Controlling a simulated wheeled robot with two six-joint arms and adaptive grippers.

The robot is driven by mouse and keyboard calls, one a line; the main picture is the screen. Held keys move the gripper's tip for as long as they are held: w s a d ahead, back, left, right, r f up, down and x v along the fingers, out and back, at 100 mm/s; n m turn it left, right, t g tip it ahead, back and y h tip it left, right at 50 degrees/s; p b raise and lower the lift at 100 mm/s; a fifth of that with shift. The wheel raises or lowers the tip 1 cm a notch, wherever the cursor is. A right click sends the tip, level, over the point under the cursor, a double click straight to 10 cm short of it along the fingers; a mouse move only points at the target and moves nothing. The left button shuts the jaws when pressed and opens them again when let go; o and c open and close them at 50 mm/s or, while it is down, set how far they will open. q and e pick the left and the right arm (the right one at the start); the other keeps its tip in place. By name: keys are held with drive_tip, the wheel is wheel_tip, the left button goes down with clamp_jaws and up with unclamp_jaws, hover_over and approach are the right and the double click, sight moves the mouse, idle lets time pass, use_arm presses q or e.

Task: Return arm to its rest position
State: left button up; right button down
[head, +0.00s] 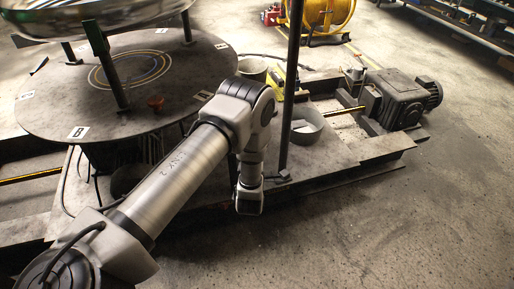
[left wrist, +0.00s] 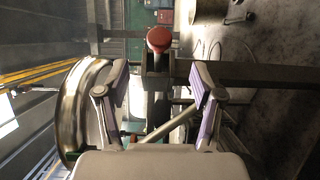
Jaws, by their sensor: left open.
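My left arm (head: 175,180) reaches in from the lower left of the head view. Its wrist end hangs down in front of the machine base. Its gripper cannot be made out in the head view. In the left wrist view my left gripper (left wrist: 160,88) is open, its two purple-lined fingers wide apart with nothing held between them. A shiny metal dish (head: 95,15) is at the top left of the head view, above a round turntable. A curved shiny metal rim (left wrist: 82,105) shows beside the left finger in the wrist view. My right gripper is not in view.
A red knob (left wrist: 159,40) also shows beyond the fingers. A dark upright post (head: 290,90) stands close to my arm. A motor (head: 403,98) sits right. Floor at lower right is clear.

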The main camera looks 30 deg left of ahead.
use_arm(q)
drive_tip(key=shift+s, duration=0.1)
idle(0.4)
drive_tip(key=s+d+f+m+g+h, duration=0.2)
drive_tip(key=s+m, duration=0.5)
drive_tip(key=s, duration=0.5)
drive_tip(key=s+d+f+m+g+h+p, duration=0.1)
drive_tip(key=s+d+f+m+g+h, duration=0.2)
drive_tip(key=s+d+f+m+g, duration=0.2)
drive_tip(key=s+d+f+m+g+h, duration=0.3)
drive_tip(key=s+m+g, duration=0.6)
drive_tip(key=s, duration=1)
drive_tip(key=shift+d+f+m+p, duration=0.3)
drive_tip(key=shift+d+f+m, duration=0.3)
drive_tip(key=shift+f+m, duration=0.35)
